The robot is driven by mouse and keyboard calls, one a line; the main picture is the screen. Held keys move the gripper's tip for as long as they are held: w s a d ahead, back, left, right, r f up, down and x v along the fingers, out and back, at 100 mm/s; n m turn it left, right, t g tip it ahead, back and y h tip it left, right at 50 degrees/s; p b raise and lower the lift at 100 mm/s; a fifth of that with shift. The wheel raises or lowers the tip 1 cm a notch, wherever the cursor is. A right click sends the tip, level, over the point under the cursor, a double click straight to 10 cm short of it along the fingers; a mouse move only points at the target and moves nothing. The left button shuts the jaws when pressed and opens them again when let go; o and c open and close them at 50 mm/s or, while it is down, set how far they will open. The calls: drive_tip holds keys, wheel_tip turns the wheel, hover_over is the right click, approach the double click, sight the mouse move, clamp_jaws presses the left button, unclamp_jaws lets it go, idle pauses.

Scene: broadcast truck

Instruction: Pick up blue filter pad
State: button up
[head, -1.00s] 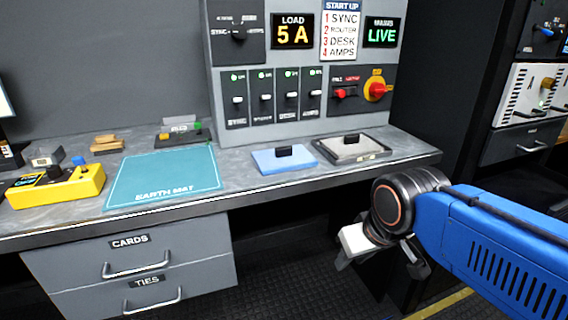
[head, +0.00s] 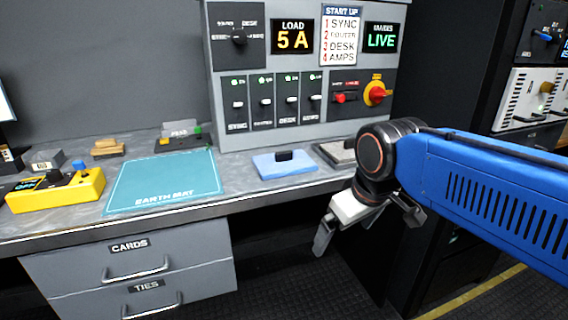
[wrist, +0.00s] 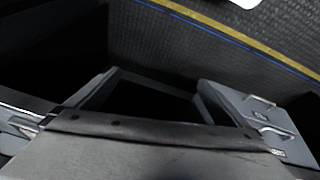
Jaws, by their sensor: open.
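The blue filter pad (head: 270,170) lies flat on the grey counter in the head view, with a small black grip on its top. My gripper (head: 366,228) is in front of the counter's edge, to the right of the blue pad and apart from it. Its jaws are open and empty, with the white hand tilted downward. In the wrist view I cannot make out the blue pad; that view shows the counter's edge, drawers and floor.
A grey pad in a dark tray (head: 328,153) lies right of the blue pad, partly hidden by my arm. A teal earth mat (head: 165,178) lies to its left, then a yellow meter (head: 55,194). The switch panel (head: 283,60) stands behind. Drawers (head: 130,270) are below the counter.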

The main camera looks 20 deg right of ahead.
drive_tip(key=w+a+r+n+g, duration=0.25)
drive_tip(key=w+r+n, duration=0.55)
drive_tip(key=w+r, duration=0.6)
drive_tip(key=n+g+h, duration=0.2)
drive_tip(key=n, duration=0.6)
approach(284, 151)
drive_tip(key=shift+t, duration=0.25)
drive_tip(key=f, duration=0.5)
drive_tip(key=shift+s+d, duration=0.2)
drive_tip(key=shift+s, duration=0.15)
drive_tip(key=shift+w+d+f, duration=0.1)
drive_tip(key=shift+d+f, duration=0.1)
drive_tip(key=shift+f, duration=0.7)
drive_tip(key=shift+s+d+f, duration=0.1)
drive_tip(key=shift+d+f, duration=0.1)
drive_tip(key=shift+f, duration=0.7)
drive_tip(key=shift+w+d+f, duration=0.1)
drive_tip(key=shift+d+f, duration=0.1)
drive_tip(key=shift+f, duration=0.7)
drive_tip(key=shift+c, duration=0.3)
drive_tip(key=c, duration=0.7)
